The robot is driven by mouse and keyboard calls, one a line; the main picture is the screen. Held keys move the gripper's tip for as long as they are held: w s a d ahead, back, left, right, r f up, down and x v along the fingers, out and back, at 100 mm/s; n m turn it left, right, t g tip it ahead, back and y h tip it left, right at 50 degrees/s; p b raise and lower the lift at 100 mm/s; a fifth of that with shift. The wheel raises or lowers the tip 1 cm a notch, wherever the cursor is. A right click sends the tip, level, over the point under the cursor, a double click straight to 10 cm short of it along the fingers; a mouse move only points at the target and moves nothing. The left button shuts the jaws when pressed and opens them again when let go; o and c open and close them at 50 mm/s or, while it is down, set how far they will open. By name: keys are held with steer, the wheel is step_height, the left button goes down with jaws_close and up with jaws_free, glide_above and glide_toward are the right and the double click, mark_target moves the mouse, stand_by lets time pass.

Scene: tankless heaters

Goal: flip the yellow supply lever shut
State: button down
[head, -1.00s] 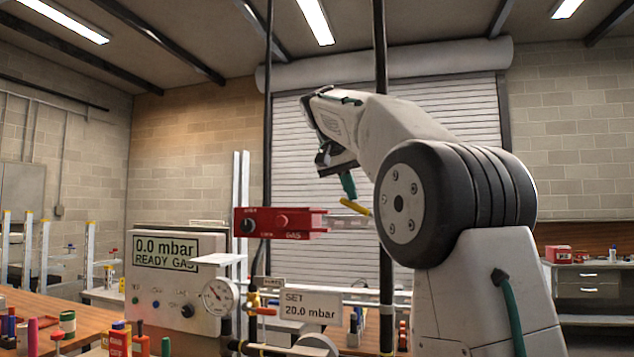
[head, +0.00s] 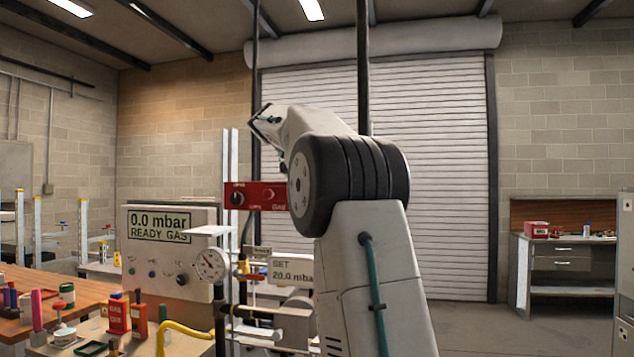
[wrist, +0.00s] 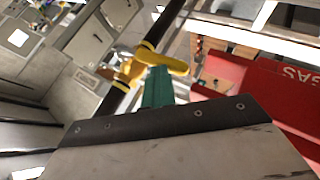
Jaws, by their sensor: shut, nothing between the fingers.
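The yellow supply lever (wrist: 163,58) shows in the wrist view as a short rounded bar above centre. It extends right from a yellow valve body (wrist: 130,73) on a dark diagonal pipe (wrist: 122,92). My gripper (wrist: 157,84) has its teal fingers closed together and empty, just below the lever's bar in the picture. The fingertips overlap or nearly meet the lever's lower edge; I cannot tell whether they touch.
A red GAS box (head: 262,196) is left of my arm; in the wrist view the red box (wrist: 285,88) is close right of the fingers. A panel (head: 160,240) reads 0.0 mbar, with a gauge (head: 210,265) beside it.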

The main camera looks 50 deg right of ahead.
steer(key=shift+w+f, duration=0.2)
steer(key=shift+f, duration=0.45)
steer(key=w+v, duration=0.1)
steer(key=v, duration=1.2)
steer(key=shift+f, duration=0.25)
steer(key=shift+a, duration=0.15)
